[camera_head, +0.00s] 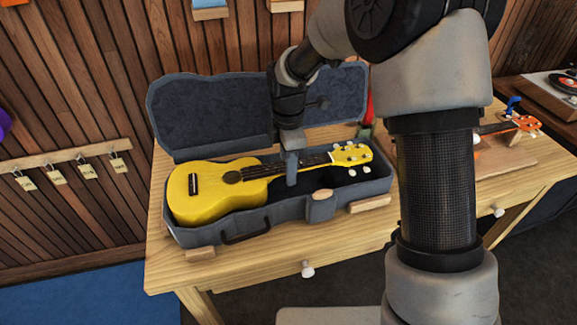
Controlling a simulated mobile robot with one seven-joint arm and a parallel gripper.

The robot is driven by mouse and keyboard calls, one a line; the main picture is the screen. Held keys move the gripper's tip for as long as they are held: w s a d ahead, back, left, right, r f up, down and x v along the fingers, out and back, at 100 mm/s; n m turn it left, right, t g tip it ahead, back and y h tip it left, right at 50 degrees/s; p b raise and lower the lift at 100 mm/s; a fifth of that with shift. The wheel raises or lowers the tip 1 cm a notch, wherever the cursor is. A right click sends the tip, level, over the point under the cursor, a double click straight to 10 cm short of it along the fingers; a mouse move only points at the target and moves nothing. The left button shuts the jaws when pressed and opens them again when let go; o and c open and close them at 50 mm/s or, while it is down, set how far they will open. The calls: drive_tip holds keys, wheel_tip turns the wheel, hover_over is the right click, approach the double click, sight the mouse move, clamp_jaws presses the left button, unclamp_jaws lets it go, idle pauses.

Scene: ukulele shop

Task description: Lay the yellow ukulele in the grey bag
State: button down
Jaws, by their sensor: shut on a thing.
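The yellow ukulele (222,189) lies along the open grey bag (270,218), with its body at the left end and its head (352,154) at the right end. It appears within the bag's walls; whether it rests fully on the bottom I cannot tell. The bag's lid (205,118) stands open at the back. My gripper (291,178) points down over the ukulele's neck and is shut on it, near the middle of the bag. The gripper hides part of the neck.
The bag sits on a wooden table (165,262) with small wooden blocks (370,204) at its front. An orange-headed ukulele (527,123) lies to the right, and a record player (562,84) stands beyond. A tag rail (65,157) hangs on the left wall.

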sight(289, 192)
drive_tip(key=shift+f+b, duration=0.7)
drive_tip(key=shift+f, duration=0.75)
drive_tip(key=c, duration=1.2)
unclamp_jaws()
drive_tip(key=shift+r, duration=0.1)
drive_tip(key=shift+r+p, duration=0.85)
drive_tip(key=shift+r, duration=0.05)
drive_tip(key=shift+r, duration=0.1)
drive_tip(key=shift+r+p, duration=1.05)
drive_tip(key=shift+r, duration=0.1)
